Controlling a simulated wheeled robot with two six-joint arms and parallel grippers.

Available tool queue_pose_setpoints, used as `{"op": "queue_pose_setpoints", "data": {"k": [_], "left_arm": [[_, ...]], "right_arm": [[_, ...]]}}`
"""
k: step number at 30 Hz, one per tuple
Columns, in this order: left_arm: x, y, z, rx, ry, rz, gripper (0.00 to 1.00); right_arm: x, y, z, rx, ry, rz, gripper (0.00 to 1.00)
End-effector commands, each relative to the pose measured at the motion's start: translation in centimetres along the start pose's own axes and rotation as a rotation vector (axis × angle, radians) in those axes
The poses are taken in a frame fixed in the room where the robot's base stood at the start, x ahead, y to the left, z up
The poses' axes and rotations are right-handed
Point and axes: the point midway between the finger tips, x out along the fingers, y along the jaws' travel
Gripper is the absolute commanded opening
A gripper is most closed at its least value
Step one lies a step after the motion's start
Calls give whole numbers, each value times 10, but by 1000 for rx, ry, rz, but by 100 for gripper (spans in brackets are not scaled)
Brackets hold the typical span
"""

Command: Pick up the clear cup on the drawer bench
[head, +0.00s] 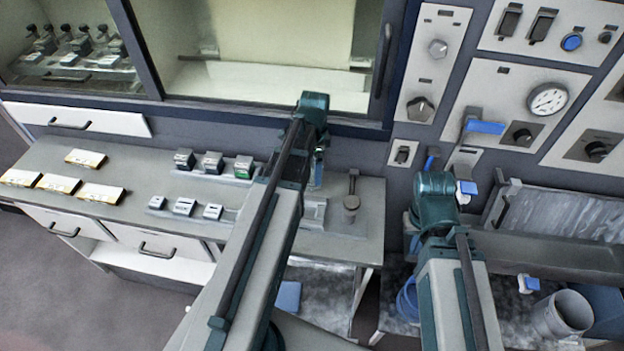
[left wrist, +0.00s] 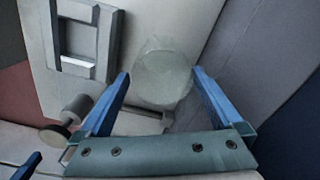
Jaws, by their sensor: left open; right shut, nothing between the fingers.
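The clear cup (left wrist: 168,80) shows in the left wrist view as a pale, see-through round shape on the light bench top. My left gripper (left wrist: 161,74) is open, with one blue finger on each side of the cup. I cannot tell whether either finger touches it. In the head view my left gripper (head: 317,172) points down over the right part of the drawer bench (head: 140,185); my arm hides much of that spot, and the cup is not clear there.
A grey stand with a round knob (head: 352,200) and a grey frame (left wrist: 85,40) are close to the cup. Several small blocks (head: 213,162) and yellow-edged packs (head: 100,193) lie further left. A grey bucket (head: 563,313) stands at the lower right.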

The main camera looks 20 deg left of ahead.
Motion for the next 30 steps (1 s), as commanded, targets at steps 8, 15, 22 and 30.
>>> {"op": "queue_pose_setpoints", "data": {"k": [8,15,22,30], "left_arm": [[40,-3,6,0,0,0,100],[42,-3,6,0,0,0,100],[42,-3,6,0,0,0,77],[42,-3,6,0,0,0,28]], "right_arm": [[40,-4,-2,1,0,0,0],[42,-4,-2,1,0,0,0],[42,-4,-2,1,0,0,0],[42,-4,-2,1,0,0,0]]}}
